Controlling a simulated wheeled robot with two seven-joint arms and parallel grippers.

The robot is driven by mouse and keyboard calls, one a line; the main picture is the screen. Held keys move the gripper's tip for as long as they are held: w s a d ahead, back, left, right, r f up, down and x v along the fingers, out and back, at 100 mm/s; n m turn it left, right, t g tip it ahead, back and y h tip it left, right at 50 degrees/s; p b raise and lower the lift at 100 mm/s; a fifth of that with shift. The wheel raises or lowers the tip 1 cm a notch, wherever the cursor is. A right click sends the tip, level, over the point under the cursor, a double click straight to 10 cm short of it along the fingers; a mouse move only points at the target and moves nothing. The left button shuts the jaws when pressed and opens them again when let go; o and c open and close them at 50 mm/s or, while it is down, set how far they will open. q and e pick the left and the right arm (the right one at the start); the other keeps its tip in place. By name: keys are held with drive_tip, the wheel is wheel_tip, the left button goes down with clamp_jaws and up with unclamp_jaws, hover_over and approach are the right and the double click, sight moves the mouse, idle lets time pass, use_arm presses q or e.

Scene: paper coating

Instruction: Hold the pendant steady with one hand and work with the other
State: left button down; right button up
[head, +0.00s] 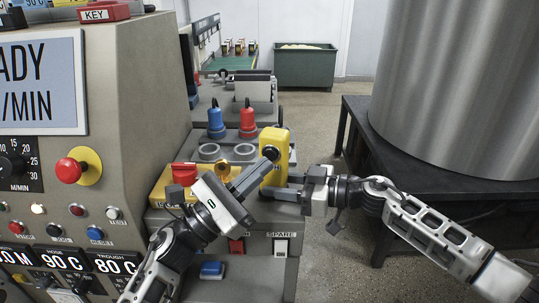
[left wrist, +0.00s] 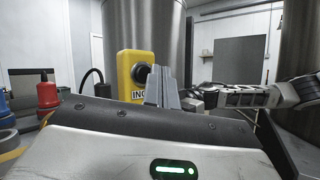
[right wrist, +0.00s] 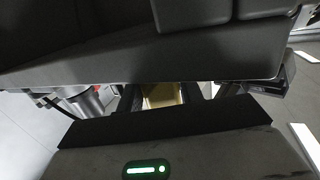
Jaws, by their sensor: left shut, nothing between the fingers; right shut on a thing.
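The yellow pendant (head: 279,149) stands upright above the grey bench top, with a dark round button on its face. In the left wrist view the pendant (left wrist: 127,72) shows its button and part of a label. My right gripper (head: 278,191) is shut on the pendant's lower part, coming from the right. In the right wrist view a yellowish patch of the pendant (right wrist: 162,95) shows between the fingers. My left gripper (head: 262,168) is shut and empty, its tips at the pendant's face near the button. I cannot tell whether they touch it.
A control cabinet (head: 130,110) with a red stop button (head: 68,170) stands at left. Blue (head: 215,121) and red (head: 247,120) bottles stand behind the grippers. A red switch on a yellow box (head: 184,173) is close to my left gripper. A large steel drum (head: 455,90) stands on a dark table at right.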

use_arm(q)
drive_tip(key=shift+w, duration=0.15)
idle(0.5)
drive_tip(key=shift+w+d, duration=0.15)
drive_tip(key=shift+w, duration=0.15)
